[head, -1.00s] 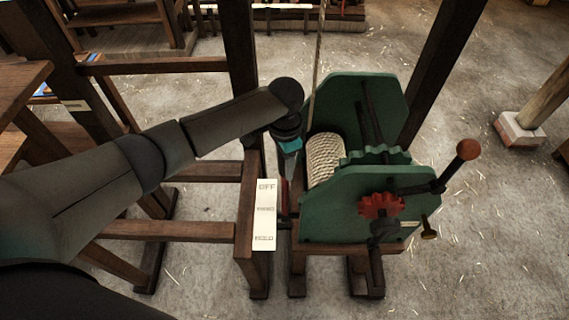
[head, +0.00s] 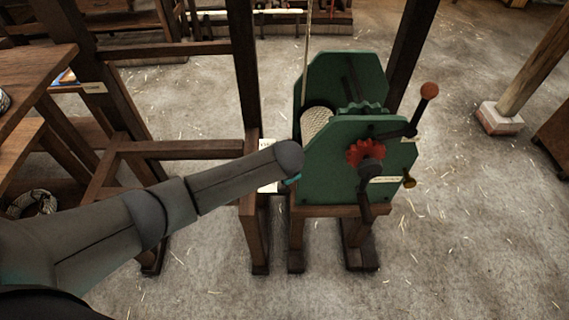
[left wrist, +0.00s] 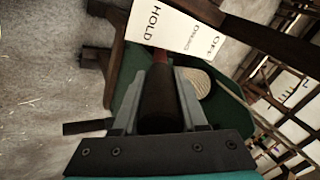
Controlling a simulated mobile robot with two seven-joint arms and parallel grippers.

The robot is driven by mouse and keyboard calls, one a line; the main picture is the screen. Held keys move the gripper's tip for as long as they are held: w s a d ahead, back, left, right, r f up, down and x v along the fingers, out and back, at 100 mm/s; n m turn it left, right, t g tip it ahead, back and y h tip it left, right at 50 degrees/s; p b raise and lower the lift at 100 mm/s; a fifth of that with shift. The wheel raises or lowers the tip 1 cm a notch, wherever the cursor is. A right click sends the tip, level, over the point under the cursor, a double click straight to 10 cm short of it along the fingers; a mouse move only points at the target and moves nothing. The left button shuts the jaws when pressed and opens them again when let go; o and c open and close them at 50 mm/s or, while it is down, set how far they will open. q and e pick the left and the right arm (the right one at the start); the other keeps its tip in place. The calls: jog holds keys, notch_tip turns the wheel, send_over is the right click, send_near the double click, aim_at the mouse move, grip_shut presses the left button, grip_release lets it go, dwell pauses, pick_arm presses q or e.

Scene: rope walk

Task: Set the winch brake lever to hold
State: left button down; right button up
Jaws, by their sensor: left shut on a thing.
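The winch (head: 340,165) is a green-sided drum frame with pale rope, standing on a wooden stand. A white label plate (head: 268,187) beside it is mostly covered by my left arm. In the left wrist view the plate (left wrist: 172,32) shows HOLD at one end, OFF at the other and a middle word. The brake lever (left wrist: 158,95), dark with a red part, stands between my left gripper's fingers (left wrist: 163,80), which are shut on it. The lever lies by the HOLD end of the plate. In the head view the lever and fingers are hidden behind my wrist. My right gripper is not in view.
Dark wooden posts and rails (head: 180,149) stand to the left. A post on a brick base (head: 500,121) is at right.

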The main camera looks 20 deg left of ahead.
pick_arm(q)
jog(key=shift+t, duration=0.9)
jog(key=s+f, duration=0.1)
jog(key=s, duration=0.1)
jog(key=s+d+f, duration=0.1)
jog(key=f, duration=0.1)
jog(key=shift+s+d, duration=0.1)
jog(key=shift+s, duration=0.3)
jog(key=shift+s+f, duration=0.1)
jog(key=shift+s, duration=0.05)
jog(key=shift+c, duration=2.2)
grip_release()
jog(key=p+v, duration=0.2)
jog(key=v, duration=1.3)
jog(key=shift+d, duration=0.25)
